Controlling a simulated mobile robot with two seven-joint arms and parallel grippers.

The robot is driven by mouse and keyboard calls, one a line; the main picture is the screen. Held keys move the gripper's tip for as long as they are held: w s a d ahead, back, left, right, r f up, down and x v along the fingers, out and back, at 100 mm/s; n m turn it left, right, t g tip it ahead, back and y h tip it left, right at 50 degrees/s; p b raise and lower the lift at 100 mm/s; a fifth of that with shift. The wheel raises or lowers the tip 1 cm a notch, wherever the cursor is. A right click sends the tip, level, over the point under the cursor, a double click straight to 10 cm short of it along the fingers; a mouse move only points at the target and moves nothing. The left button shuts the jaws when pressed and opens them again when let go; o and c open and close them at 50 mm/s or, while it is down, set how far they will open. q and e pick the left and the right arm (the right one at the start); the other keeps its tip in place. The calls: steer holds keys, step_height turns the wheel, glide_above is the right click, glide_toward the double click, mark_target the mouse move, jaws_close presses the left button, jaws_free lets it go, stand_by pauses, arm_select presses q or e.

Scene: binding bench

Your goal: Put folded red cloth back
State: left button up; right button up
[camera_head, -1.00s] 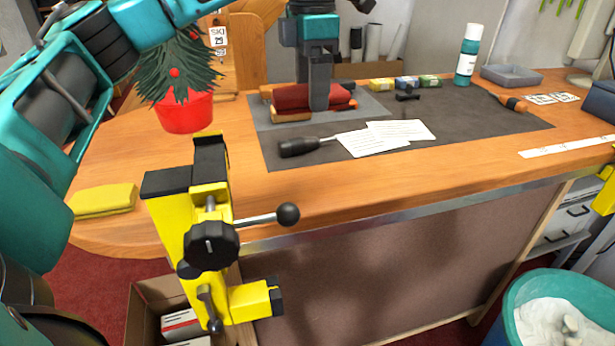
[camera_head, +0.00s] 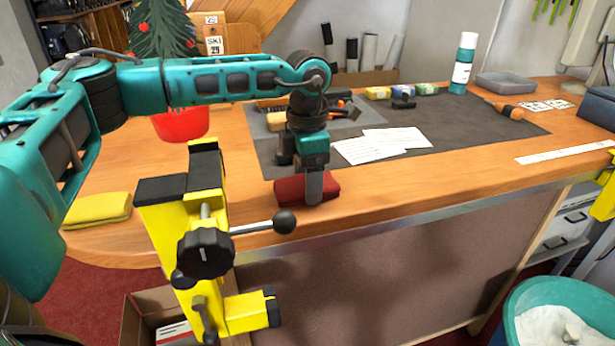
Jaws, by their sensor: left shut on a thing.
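The folded red cloth (camera_head: 290,191) is at the front edge of the wooden bench, just in front of the dark mat. My left gripper (camera_head: 314,190) points down and is shut on the cloth. One finger shows against the cloth's front side; the other is hidden. The cloth seems to be at bench height, but I cannot tell whether it rests on the wood. A folded yellow cloth (camera_head: 97,211) lies at the bench's left end. My right gripper is not in view.
A yellow clamp (camera_head: 190,230) with a black-knobbed bar stands at the front edge, left of the red cloth. White cards (camera_head: 368,149) lie on the dark mat (camera_head: 450,130). A teal bottle (camera_head: 463,65) stands at the back.

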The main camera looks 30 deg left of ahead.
arm_select(q)
steer(key=shift+f, duration=0.1)
steer(key=o, duration=1)
steer(key=shift+r, duration=0.3)
step_height(320, 180, up, 12)
steer(key=shift+f, duration=0.15)
